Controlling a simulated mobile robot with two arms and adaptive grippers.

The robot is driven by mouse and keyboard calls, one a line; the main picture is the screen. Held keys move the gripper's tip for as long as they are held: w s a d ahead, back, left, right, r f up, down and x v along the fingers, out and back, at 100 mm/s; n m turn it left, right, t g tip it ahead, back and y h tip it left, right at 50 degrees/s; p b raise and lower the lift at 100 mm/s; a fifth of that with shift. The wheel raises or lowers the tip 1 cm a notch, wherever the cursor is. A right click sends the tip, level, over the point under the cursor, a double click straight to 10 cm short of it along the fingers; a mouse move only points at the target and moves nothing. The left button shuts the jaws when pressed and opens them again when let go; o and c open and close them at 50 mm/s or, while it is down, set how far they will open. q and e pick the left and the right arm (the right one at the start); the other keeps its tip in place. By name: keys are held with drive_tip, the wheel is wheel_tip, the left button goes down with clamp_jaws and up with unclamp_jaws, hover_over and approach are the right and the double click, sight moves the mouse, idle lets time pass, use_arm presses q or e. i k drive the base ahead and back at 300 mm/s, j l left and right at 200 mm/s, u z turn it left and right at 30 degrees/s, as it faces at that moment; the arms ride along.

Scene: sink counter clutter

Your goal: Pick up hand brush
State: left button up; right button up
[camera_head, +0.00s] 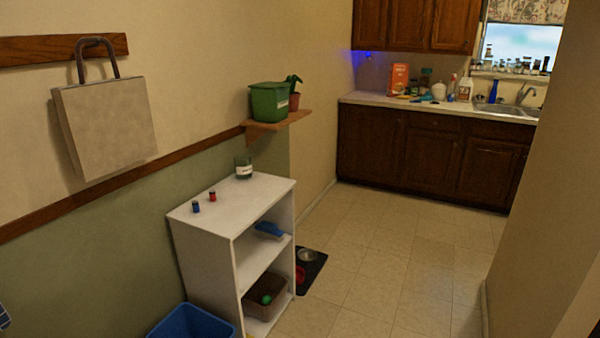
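I cannot pick out the hand brush for certain. A blue object (269,230) lies on the upper inner shelf of the white shelf unit (232,206); its shape is too small to name. A small light-blue item (426,99) lies among the clutter on the far counter (360,98), also too small to tell. Neither of my grippers shows in the head view.
The tiled floor (385,275) is clear up to the wooden cabinets. A black mat (316,262) with bowls lies beside the shelf unit, and a blue bin (190,322) stands before it. A wall projects at the right. The sink (505,109) is at the back right.

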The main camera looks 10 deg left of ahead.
sight(268, 229)
drive_tip(key=i+j+z, duration=0.1)
drive_tip(key=i+z, duration=0.15)
drive_tip(key=i, duration=1.2)
